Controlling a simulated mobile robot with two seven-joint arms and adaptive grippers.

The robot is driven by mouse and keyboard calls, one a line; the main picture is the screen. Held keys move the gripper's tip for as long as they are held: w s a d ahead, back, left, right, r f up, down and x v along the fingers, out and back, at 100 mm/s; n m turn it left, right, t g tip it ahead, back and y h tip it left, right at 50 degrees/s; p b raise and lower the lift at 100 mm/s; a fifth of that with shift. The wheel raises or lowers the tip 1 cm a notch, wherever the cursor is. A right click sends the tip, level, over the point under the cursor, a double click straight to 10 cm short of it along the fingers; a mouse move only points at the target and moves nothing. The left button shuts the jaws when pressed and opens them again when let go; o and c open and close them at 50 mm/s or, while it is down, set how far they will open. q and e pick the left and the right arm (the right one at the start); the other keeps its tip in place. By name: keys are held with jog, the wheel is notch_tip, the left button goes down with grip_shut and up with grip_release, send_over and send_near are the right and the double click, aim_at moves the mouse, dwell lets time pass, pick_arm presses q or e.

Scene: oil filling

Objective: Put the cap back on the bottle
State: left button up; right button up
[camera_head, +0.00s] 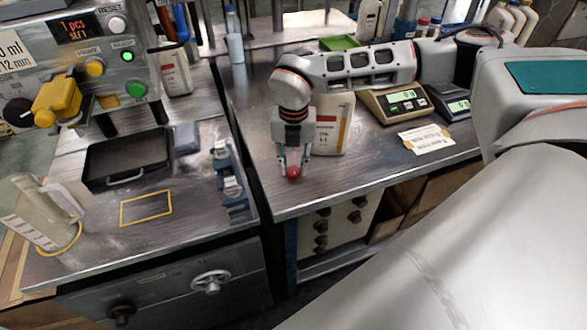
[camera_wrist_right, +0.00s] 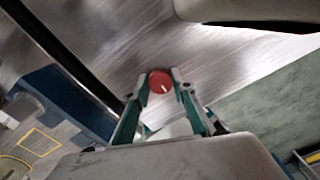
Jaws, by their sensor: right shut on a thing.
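A red cap (camera_head: 293,172) is held between the fingertips of my right gripper (camera_head: 292,168), which is shut on it. The cap also shows in the right wrist view (camera_wrist_right: 160,81), between the two fingers of the right gripper (camera_wrist_right: 161,86). In the head view the gripper points down near the front left part of the right table. A white oil bottle (camera_head: 331,126) with a red and yellow label stands upright just behind and to the right of the gripper. Its top is hidden behind my right arm. My left gripper is not in view.
Two digital scales (camera_head: 393,101) and a paper card (camera_head: 425,139) are right of the bottle. A green tray (camera_head: 341,43) is behind. The left bench holds a dark tray (camera_head: 128,162), a clear measuring jug (camera_head: 40,211) and a filling machine (camera_head: 84,60). A gap separates the benches.

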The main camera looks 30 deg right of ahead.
jog(key=shift+r, duration=0.1)
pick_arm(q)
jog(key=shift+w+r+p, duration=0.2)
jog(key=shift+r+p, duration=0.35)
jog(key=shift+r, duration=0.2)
pick_arm(e)
notch_tip(320, 180, up, 20)
jog(key=n, duration=2.3)
send_over(292, 172)
jog(key=s+a, duration=0.1)
jog(key=a, duration=0.2)
notch_tip(292, 172, down, 5)
jog(key=s+a+f+n, duration=0.1)
jog(key=f+n, duration=0.1)
jog(key=n, duration=0.8)
jog(key=s+a+f+n, duration=0.1)
jog(key=a+f+n, duration=0.1)
jog(key=n, duration=0.8)
jog(key=shift+s+a+f, duration=0.2)
jog(key=shift+s+f, duration=0.05)
jog(key=shift+s, duration=0.05)
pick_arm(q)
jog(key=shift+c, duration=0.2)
